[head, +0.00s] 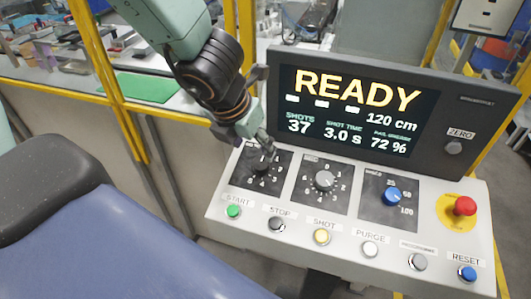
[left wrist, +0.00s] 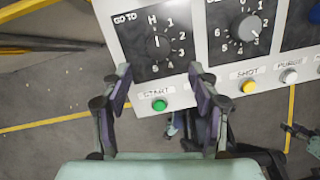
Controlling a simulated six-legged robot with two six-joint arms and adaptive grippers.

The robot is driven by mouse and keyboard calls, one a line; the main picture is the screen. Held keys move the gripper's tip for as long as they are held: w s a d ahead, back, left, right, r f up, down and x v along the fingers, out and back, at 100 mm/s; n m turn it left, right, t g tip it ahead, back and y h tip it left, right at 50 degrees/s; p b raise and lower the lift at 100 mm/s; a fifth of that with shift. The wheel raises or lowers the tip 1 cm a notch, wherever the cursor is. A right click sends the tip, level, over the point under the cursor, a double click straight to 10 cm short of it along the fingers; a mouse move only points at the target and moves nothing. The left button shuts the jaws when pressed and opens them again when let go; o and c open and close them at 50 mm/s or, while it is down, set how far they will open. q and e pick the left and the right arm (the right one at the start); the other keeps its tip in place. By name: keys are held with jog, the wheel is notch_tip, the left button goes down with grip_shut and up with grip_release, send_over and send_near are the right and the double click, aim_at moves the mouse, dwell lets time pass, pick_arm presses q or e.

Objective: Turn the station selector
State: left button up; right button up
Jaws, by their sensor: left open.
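The station selector is a dark round knob (left wrist: 157,43) on a black plate marked GO TO, with H and numbers around it, in the left wrist view. Its light pointer line looks upright, towards H. In the head view the selector's plate (head: 247,180) is at the panel's left end, its knob partly behind my gripper. My left gripper (head: 262,138) is just above the knob in the head view. In the left wrist view its open fingers (left wrist: 162,82) are empty and stand apart, below the knob in the picture. A dark, claw-like part at that view's right edge may be my right gripper; its fingers are unclear.
A second dial (head: 324,180), a blue knob (head: 392,196) and a red stop button (head: 465,206) lie to the right. A row of buttons, starting with green START (head: 233,211), runs along the front. The READY screen (head: 360,105) rises behind. A yellow post (head: 95,75) stands left.

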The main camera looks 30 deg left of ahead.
aim_at(259, 163)
pick_arm(q)
jog(key=b+x, duration=0.4)
jog(key=x, duration=0.2)
jog(key=shift+a+f, duration=0.15)
jog(key=shift+f, duration=0.2)
jog(key=shift+w+d+f+b, duration=0.3)
jog(key=shift+f+b, duration=0.1)
jog(key=shift+f, duration=0.1)
jog(key=shift+w+a+f, duration=0.1)
jog(key=shift+a, duration=0.25)
pick_arm(e)
jog(key=f, duration=0.5)
jog(key=shift+w+a, duration=0.15)
jog(key=shift+a, duration=0.1)
pick_arm(q)
jog(key=shift+c, duration=0.4)
